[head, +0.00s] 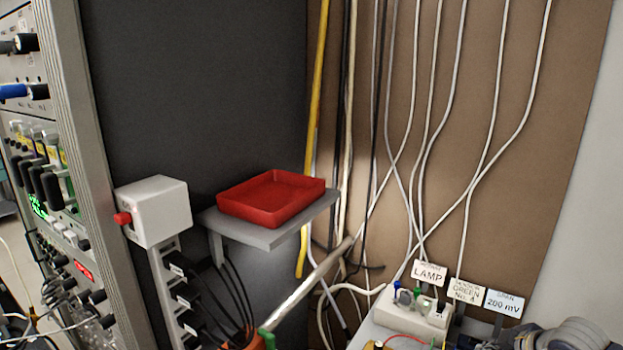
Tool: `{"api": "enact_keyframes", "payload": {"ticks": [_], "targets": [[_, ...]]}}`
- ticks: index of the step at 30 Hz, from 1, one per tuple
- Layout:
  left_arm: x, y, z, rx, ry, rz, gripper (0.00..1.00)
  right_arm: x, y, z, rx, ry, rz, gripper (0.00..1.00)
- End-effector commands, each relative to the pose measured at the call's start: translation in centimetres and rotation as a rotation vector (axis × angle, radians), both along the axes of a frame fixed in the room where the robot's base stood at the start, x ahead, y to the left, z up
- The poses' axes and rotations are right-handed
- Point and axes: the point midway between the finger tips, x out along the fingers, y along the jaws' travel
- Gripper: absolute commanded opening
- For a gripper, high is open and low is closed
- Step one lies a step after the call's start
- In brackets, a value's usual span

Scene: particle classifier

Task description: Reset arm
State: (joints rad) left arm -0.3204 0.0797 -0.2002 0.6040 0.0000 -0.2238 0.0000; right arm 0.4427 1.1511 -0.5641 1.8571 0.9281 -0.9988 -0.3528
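Neither of my grippers can be made out in the head view. A grey rounded mechanical part (575,337) is cut off by the bottom right edge, and I cannot tell what it belongs to. A red tray (270,197) sits on a small grey shelf (262,236) fixed to the dark panel. The tray looks empty.
A white box with a red button (155,210) stands left of the shelf above a strip of black plugs (185,297). An instrument rack (45,170) fills the left. Cables (440,130) hang down the brown board. Labelled sockets (412,310) sit at lower right.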

Motion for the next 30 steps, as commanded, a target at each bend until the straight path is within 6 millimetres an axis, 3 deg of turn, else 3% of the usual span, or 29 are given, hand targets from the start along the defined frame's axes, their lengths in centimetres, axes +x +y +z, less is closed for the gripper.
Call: {"api": "enact_keyframes", "payload": {"ticks": [7, 17, 20, 24, 30], "targets": [[3.5, -0.4, 0.2, -0.008, -0.055, 0.000, 0.40, -2.0, 4.2, -3.2, 0.029, 0.043, 0.032, 0.00], [3.8, -0.3, 0.2, -0.006, -0.056, 0.000, 0.40, -7.2, 11.8, -8.0, 0.096, 0.109, 0.041, 0.00], [2.8, -0.3, 0.2, -0.005, -0.042, 0.000, 0.40, -9.9, 14.7, -9.5, 0.135, 0.137, 0.017, 0.00], [1.6, -0.2, 0.1, -0.003, -0.023, 0.000, 0.40, -15.0, 18.3, -11.2, 0.207, 0.185, -0.084, 0.00], [1.8, -0.1, 0.1, -0.003, -0.026, 0.000, 0.40, -21.0, 19.4, -11.8, 0.268, 0.246, -0.300, 0.00]]}}
